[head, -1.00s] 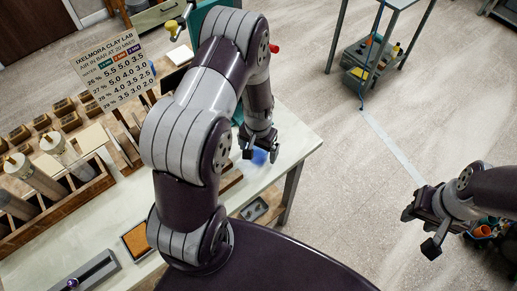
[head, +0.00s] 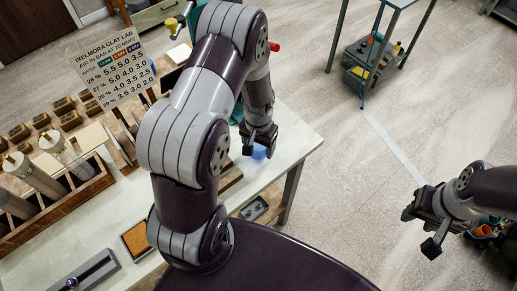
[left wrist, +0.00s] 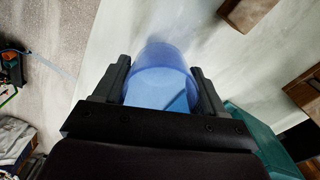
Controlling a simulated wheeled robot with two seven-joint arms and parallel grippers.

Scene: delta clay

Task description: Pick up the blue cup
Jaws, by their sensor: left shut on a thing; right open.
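The blue cup (left wrist: 163,75) is translucent and sits between the two fingers of my left gripper (left wrist: 163,88) in the left wrist view. The fingers are shut on its sides. In the head view only a small part of the blue cup (head: 260,152) shows, below my left gripper (head: 258,146), near the right end of the pale worktable (head: 285,125). I cannot tell whether its base touches the table. My right gripper (head: 420,228) is open and empty, out over the floor at the right.
A sign board (head: 110,70) stands at the back left of the table. A wooden rack of cylinders (head: 75,190) and several small blocks fill the left side.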

